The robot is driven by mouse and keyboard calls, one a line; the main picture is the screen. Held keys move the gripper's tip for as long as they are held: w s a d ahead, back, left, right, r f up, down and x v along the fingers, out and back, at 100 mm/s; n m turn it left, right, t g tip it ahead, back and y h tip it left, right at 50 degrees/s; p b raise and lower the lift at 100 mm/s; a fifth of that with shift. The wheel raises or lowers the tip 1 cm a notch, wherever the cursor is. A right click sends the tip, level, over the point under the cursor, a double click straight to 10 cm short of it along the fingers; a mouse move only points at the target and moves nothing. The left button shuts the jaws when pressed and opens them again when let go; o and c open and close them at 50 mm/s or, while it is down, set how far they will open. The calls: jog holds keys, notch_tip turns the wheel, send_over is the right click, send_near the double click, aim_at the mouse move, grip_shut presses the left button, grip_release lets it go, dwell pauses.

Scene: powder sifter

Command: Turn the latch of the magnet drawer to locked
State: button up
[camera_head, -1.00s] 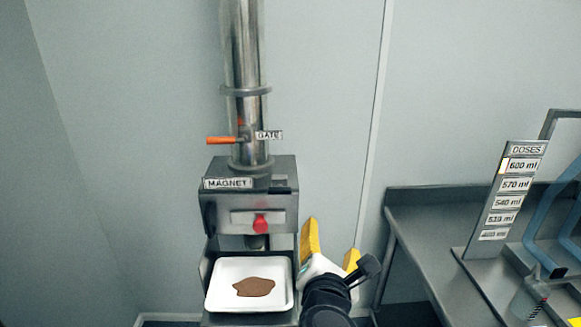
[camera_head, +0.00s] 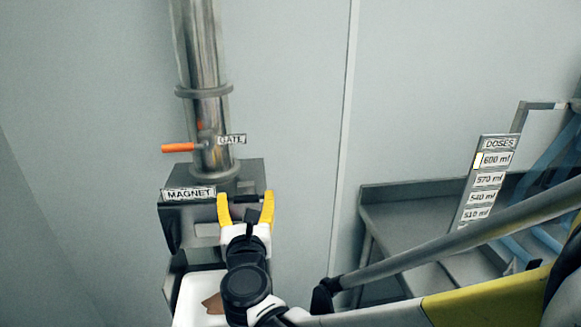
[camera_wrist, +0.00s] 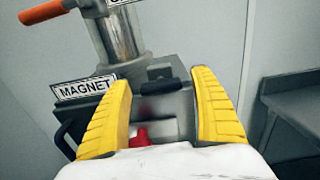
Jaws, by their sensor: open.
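The magnet box (camera_head: 184,222) stands under the steel pipe, with a MAGNET label (camera_head: 188,194) on its top edge. In the wrist view the red latch knob (camera_wrist: 141,137) shows low on the front of the box (camera_wrist: 170,105), between the yellow fingers and partly cut off by the white gripper body. In the head view my gripper hides the knob. My gripper (camera_head: 245,205) is open, its two yellow fingers in front of the box. In the wrist view the gripper (camera_wrist: 163,105) shows its fingers wide apart with nothing held; contact with the knob cannot be told.
The orange GATE handle (camera_head: 178,148) sticks out left from the pipe (camera_head: 205,90) above the box. A white tray (camera_head: 186,305) with brown powder (camera_head: 213,303) lies below. A steel table (camera_head: 400,215) with a DOSES board (camera_head: 484,185) stands right.

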jog(key=shift+w, duration=0.15)
jog(key=c, duration=1.2)
